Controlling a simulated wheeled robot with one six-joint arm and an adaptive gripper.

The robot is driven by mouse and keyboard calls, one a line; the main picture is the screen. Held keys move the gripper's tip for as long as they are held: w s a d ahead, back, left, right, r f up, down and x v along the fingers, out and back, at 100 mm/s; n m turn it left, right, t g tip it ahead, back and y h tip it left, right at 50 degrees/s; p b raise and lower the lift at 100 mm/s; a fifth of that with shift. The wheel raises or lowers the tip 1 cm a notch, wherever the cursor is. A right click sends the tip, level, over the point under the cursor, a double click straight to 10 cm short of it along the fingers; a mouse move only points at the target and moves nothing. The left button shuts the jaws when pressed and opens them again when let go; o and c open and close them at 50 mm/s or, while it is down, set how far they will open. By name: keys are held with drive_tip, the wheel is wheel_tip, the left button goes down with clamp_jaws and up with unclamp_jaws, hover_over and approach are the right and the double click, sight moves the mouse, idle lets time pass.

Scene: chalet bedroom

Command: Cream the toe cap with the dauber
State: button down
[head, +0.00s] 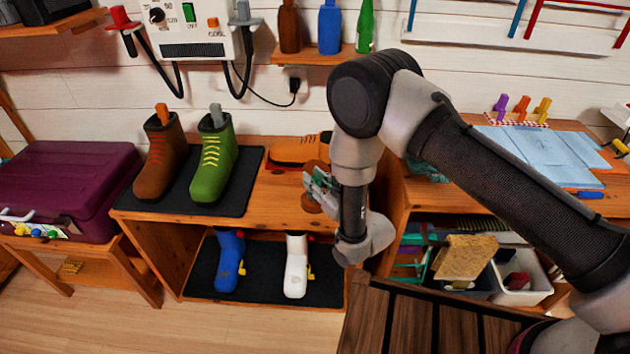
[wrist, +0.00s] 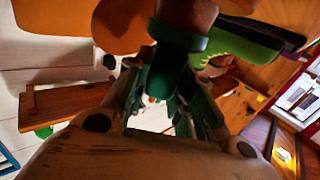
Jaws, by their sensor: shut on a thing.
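An orange-brown low shoe (head: 294,150) lies on the bench top, partly hidden by my arm at its right. My gripper (head: 322,188) is just in front of it, low over the bench's right part. In the wrist view, my gripper's dark green fingers (wrist: 172,108) are shut on a piece with a dark green collar (wrist: 178,45), which seems to be the dauber. A rounded brown part is beyond the collar. An orange shape, likely the shoe, fills the wrist view's upper left. I cannot tell whether the dauber touches the toe cap.
A brown boot (head: 161,158) and a green boot (head: 212,158) stand on a black mat (head: 250,172) at left. A blue boot (head: 229,262) and a white boot (head: 297,267) stand on the lower shelf. A shelf with bottles (head: 312,56) hangs above. Bins (head: 522,280) are at right.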

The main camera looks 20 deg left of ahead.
drive_tip(key=shift+r, duration=3.4)
